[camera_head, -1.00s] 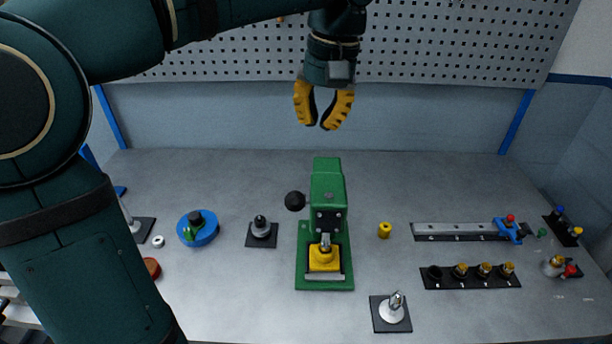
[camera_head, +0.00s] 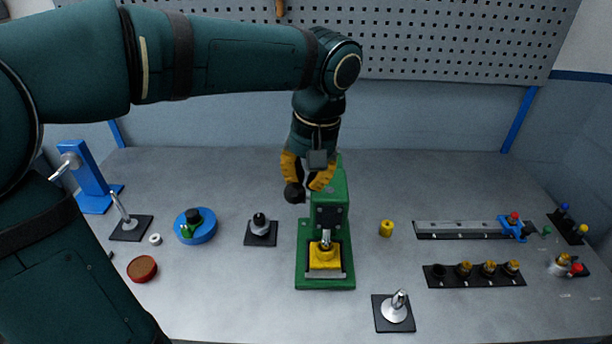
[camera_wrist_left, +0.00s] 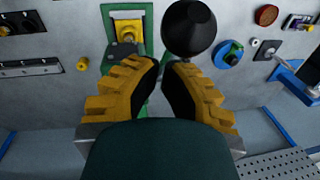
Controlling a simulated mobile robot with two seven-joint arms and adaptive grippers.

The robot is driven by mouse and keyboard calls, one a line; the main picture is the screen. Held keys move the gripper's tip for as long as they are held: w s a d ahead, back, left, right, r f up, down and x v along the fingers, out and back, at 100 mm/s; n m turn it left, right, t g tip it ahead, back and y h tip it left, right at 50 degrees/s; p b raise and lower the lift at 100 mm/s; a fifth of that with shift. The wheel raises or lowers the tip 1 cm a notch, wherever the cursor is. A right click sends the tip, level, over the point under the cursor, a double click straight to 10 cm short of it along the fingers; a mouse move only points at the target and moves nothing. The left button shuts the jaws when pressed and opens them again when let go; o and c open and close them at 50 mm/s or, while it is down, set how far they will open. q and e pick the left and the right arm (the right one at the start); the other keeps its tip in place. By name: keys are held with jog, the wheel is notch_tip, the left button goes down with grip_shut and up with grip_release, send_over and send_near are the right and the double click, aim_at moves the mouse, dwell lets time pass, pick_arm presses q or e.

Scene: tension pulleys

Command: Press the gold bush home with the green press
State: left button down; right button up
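The green press (camera_head: 332,190) stands mid-table, with a yellow block (camera_head: 324,262) on its base under a metal ram (camera_head: 326,238). Its lever ends in a black ball knob (camera_head: 293,193). I cannot make out a separate gold bush on the block. My left gripper (camera_head: 304,187) is over the left side of the press head, fingers pointing down at the knob. In the left wrist view, the fingertips (camera_wrist_left: 168,66) are apart with nothing between them, and the knob (camera_wrist_left: 188,28) lies just beyond them. My right gripper is not in view.
A black rack (camera_head: 475,282) holding several gold-topped pieces lies right of the press. A yellow cylinder (camera_head: 386,228) stands nearer the press. A hooked metal piece on a black plate (camera_head: 382,322) is in front. A blue round fixture (camera_head: 204,234) is at left.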

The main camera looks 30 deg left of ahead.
pick_arm(q)
jog(key=s+d+f+t+y+b, duration=0.2)
jog(key=s+f+t+b, duration=0.2)
jog(key=b, duration=0.6)
jog(key=shift+d+f+b, duration=0.3)
jog(key=shift+f+b, duration=0.05)
jog(key=shift+f, duration=0.6)
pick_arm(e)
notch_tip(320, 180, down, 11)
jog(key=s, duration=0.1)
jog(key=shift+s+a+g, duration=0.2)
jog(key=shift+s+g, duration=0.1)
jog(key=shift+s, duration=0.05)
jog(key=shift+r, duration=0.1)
pick_arm(q)
notch_tip(320, 180, up, 14)
jog(key=d+p, duration=0.2)
jog(key=p, duration=0.3)
jog(key=shift+d+y, duration=0.25)
jog(key=shift+y, duration=0.05)
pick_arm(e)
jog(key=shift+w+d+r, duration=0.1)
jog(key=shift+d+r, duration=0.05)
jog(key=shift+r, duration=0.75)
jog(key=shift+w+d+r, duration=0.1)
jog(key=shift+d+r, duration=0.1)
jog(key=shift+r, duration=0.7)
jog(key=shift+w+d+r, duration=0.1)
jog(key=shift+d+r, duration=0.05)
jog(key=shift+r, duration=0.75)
